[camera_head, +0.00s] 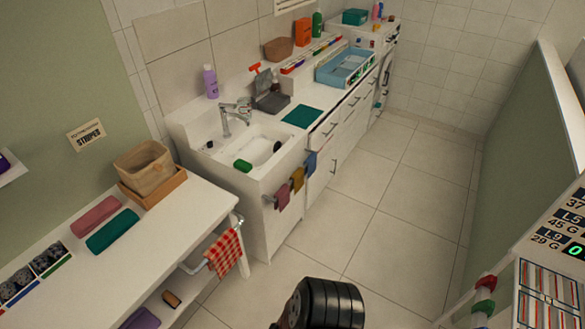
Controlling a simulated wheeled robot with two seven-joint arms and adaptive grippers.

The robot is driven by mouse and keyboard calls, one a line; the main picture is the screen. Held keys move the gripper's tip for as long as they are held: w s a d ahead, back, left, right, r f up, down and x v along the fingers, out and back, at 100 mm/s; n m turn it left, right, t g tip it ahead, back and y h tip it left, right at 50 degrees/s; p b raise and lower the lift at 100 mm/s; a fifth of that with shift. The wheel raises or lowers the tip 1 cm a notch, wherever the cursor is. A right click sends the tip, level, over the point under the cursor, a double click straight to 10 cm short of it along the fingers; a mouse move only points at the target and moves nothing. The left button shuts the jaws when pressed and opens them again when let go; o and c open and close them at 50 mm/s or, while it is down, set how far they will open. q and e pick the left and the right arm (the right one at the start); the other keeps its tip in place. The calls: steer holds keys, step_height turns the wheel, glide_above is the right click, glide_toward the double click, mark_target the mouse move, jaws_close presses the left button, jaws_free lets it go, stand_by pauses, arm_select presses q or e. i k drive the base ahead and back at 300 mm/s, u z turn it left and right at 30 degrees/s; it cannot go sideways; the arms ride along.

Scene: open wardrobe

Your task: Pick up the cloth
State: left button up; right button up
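Several cloths show in the head view, and I cannot tell which one the task names. A red-and-white checkered cloth (225,252) hangs over a rail at the end of the white table. Three small cloths, dusky red (283,196), mustard (298,179) and blue (311,163), hang along the front of the sink unit. A flat teal cloth (302,116) lies on the counter right of the sink. A pink rolled towel (95,217) and a green rolled towel (112,231) lie on the table. Neither of my grippers shows.
The white table (190,216) holds a fabric basket (144,167) on a wooden tray. The sink (252,149) holds a green item (243,165). A blue tray (345,66) stands farther along the counter. The tiled floor (370,222) is clear. Shelving with striped contents (548,290) is at right.

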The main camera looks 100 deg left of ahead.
mark_target(312, 160)
steer(key=u, duration=2.35)
steer(key=i, duration=3.3)
steer(key=u, duration=1.7)
